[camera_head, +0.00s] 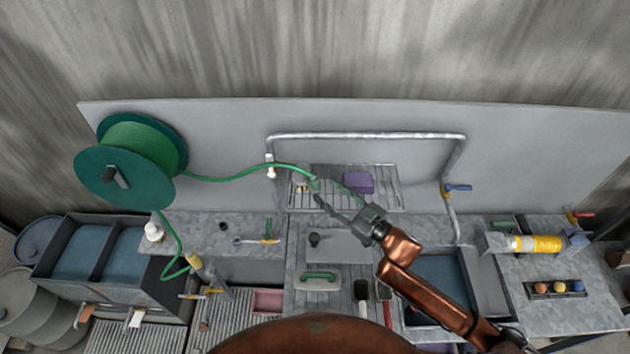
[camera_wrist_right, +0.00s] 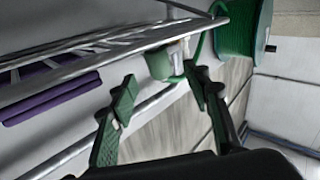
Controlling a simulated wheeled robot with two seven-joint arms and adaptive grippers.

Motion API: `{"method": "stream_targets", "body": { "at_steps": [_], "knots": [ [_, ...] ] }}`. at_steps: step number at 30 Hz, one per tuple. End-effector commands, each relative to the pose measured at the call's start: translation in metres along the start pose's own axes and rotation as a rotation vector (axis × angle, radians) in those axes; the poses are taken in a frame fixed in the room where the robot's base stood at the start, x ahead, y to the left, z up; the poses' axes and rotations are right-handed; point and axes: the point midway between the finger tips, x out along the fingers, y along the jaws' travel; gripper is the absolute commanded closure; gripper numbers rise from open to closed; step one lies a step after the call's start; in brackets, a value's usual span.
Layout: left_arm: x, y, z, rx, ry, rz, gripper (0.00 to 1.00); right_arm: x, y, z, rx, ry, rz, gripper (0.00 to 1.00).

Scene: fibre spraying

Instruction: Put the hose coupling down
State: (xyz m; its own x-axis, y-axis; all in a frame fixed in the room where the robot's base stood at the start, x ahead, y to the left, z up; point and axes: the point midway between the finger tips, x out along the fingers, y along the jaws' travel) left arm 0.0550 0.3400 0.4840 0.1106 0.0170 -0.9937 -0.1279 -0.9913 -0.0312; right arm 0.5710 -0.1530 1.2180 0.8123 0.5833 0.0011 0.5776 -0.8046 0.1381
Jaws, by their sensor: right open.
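The green hose runs from the reel to a coupling (camera_head: 314,183) at the wire rack (camera_head: 388,196). In the right wrist view the green coupling (camera_wrist_right: 160,65) shows at the rack's edge, with a pale part beside it. My right gripper (camera_head: 331,190) is open. In the right wrist view its two green-padded fingers (camera_wrist_right: 158,74) stand apart, and the coupling shows between and just beyond their tips. I cannot tell whether a finger touches it, or exactly how it rests on the rack. My left gripper is not in view.
A purple block (camera_head: 358,182) lies on the rack, right of the coupling. A metal pipe frame (camera_head: 370,136) arches above. The green hose reel (camera_head: 125,177) is on the left. Below are a green-handled tool (camera_head: 319,281) and a sink (camera_head: 440,280); a yellow cylinder (camera_head: 537,243) lies at right.

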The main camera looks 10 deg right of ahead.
Motion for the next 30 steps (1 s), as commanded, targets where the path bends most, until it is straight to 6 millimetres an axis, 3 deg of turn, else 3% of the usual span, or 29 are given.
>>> {"method": "stream_targets", "body": {
  "at_steps": [3,7,17,22,30],
  "knots": [
    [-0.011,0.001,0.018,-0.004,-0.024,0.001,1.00,0.019,0.001,-0.006,0.000,0.001,0.001,0.56],
    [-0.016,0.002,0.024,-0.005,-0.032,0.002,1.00,0.036,0.001,-0.005,0.000,0.001,0.002,0.56],
    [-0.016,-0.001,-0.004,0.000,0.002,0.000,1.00,0.044,0.001,-0.002,0.000,-0.001,0.002,0.56],
    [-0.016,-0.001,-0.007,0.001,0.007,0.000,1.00,0.044,0.001,-0.002,0.000,-0.001,0.002,0.66],
    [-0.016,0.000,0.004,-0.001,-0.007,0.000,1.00,0.044,0.001,-0.003,0.000,-0.001,0.002,0.85]
  ]
}}
